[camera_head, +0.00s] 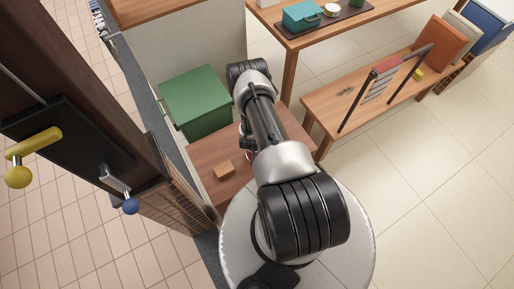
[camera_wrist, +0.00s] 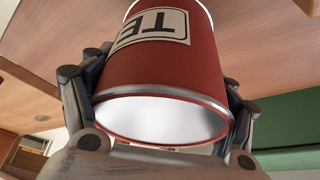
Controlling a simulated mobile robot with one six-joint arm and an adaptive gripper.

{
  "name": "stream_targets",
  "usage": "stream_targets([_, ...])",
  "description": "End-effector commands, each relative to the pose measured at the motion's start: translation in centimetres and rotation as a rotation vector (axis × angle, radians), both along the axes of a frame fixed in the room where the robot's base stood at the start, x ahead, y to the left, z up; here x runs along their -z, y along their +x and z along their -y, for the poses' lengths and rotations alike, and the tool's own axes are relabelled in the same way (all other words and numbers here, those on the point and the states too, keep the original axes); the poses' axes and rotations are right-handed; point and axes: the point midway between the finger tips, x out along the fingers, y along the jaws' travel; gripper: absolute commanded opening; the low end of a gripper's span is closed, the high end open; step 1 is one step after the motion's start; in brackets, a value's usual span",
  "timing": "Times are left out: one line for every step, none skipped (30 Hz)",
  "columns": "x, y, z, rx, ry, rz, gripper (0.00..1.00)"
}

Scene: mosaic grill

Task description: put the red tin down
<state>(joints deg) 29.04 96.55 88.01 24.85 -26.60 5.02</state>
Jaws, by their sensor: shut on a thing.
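The red tin (camera_wrist: 175,72) fills the middle of the wrist view. It has a pale label with dark letters, upside down in the picture, and a silver rim around a white end facing the camera. My gripper (camera_wrist: 160,90) is shut on the tin, with one finger on each side. In the head view my arm hides most of the gripper, and only a small red and white patch shows beside the arm, over the low wooden table (camera_head: 203,159). Whether the tin touches a surface cannot be told.
A bench (camera_head: 345,100) with a rack (camera_head: 383,82) is to the right. A dark panel with yellow and blue knobs is at left.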

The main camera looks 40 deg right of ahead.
Motion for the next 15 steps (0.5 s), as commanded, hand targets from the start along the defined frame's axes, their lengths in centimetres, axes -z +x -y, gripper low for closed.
stream_targets([1.08, -0.03, 0.0, 0.0, 0.0, 0.0, 0.41])
stream_targets([1.34, 0.02, 0.02, 0.0, -0.001, 0.001, 0.41])
stream_targets([1.5, 0.06, 0.04, 0.0, -0.001, 0.002, 0.41])
stream_targets([1.52, 0.07, 0.04, 0.0, -0.001, 0.002, 0.41])
stream_targets([1.47, 0.09, 0.05, 0.0, -0.001, 0.002, 0.41])
stream_targets([1.39, 0.09, 0.06, 0.0, -0.001, 0.002, 0.41])
stream_targets([1.37, 0.1, 0.06, 0.0, -0.001, 0.002, 0.41])
stream_targets([1.34, 0.1, 0.06, 0.0, -0.001, 0.002, 0.41])
stream_targets([1.35, 0.08, 0.06, 0.001, -0.001, 0.002, 0.41])
stream_targets([1.36, 0.08, 0.05, 0.001, -0.001, 0.002, 0.41])
stream_targets([1.4, 0.08, 0.05, 0.001, -0.001, 0.002, 0.41])
stream_targets([1.53, 0.08, 0.06, 0.001, -0.001, 0.002, 0.41])
stream_targets([1.64, 0.08, 0.05, 0.001, -0.001, 0.002, 0.41])
stream_targets([1.74, 0.08, 0.06, 0.001, -0.001, 0.002, 0.41])
stream_targets([1.81, 0.01, 0.01, 0.001, -0.001, 0.001, 0.79])
